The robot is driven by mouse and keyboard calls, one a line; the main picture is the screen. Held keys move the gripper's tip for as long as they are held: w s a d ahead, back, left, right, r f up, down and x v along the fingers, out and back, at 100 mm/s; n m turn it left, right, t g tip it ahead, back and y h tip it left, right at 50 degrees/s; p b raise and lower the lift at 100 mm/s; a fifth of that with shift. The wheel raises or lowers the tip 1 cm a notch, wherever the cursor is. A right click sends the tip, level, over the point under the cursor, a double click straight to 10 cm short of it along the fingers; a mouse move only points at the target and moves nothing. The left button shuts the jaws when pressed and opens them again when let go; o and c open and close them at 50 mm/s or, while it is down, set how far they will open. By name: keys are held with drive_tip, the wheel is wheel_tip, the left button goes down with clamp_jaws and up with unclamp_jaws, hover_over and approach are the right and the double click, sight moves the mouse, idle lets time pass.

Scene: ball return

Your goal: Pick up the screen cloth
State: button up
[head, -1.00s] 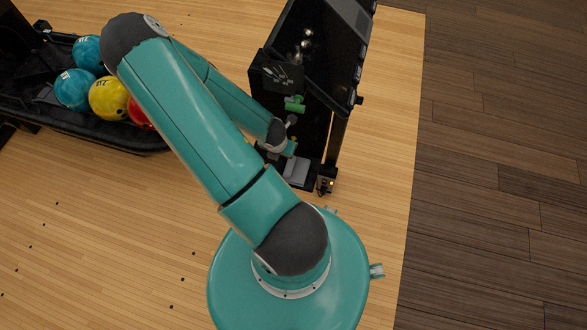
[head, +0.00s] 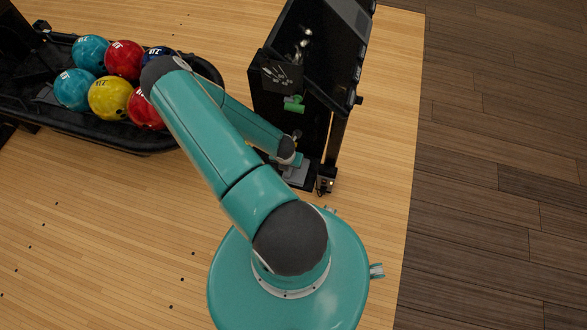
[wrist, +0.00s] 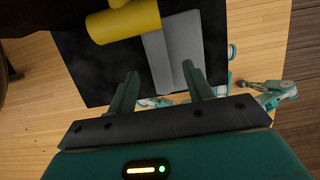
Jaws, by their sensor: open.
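A flat grey cloth, likely the screen cloth (wrist: 180,42), lies on a black shelf (wrist: 85,65) in the wrist view. It has a lighter strip along its left side. In the head view the cloth (head: 297,176) shows partly at the base of the black cabinet, beside the end of my arm. My gripper (wrist: 160,72) is open and empty. In the wrist view its left finger is left of the cloth and its right finger overlaps the cloth's surface. I cannot tell whether the fingers touch it. In the head view my wrist hides the fingers.
A yellow cylinder (wrist: 124,22) lies beside the cloth's far left. The tall black cabinet (head: 335,60) rises behind, with a green item (head: 294,104) on its side. A black ball rack (head: 130,140) with several balls stands left. Wooden floor (head: 100,230) is open in front.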

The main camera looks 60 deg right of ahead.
drive_tip(key=x, duration=0.3)
drive_tip(key=shift+f, duration=0.35)
drive_tip(key=shift+c, duration=0.2)
drive_tip(key=c, duration=1)
